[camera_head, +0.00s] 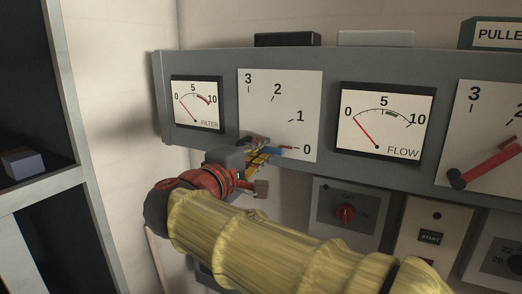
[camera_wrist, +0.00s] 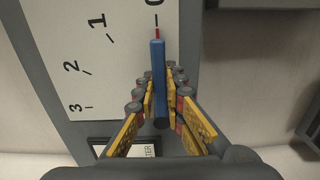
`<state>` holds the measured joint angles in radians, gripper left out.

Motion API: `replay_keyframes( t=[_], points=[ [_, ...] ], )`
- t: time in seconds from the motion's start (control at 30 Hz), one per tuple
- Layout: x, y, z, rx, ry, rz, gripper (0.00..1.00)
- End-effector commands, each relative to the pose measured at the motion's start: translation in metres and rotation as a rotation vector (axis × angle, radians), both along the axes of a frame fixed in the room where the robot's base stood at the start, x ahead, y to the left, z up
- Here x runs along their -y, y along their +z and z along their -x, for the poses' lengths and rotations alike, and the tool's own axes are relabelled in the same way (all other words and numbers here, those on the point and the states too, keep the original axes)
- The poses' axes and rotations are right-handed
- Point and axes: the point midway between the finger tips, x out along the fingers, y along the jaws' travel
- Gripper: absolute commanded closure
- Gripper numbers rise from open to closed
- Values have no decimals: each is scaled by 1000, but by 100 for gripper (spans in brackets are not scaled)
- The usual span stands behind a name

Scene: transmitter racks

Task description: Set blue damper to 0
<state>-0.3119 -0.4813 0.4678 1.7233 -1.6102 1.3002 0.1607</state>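The blue damper lever (camera_wrist: 158,65) lies between the fingers of my gripper (camera_wrist: 161,84) in the wrist view. Its red tip points at the 0 mark on the white scale plate (camera_wrist: 60,40), which is numbered 0 to 3. The fingers are drawn in on both sides of the lever, close against it.
The FILTER gauge (camera_head: 196,103) is left of the plate and the FLOW gauge (camera_head: 386,118) is right of it; both needles sit near 0. A red lever (camera_head: 490,167) is at the far right.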

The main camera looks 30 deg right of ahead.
Motion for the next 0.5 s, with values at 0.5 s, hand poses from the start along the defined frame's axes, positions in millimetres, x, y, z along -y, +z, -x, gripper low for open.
replay_keyframes(
  t=[0.5],
  points=[
    [0, -1, 0, -1, 0, 0, 70]
  ],
)
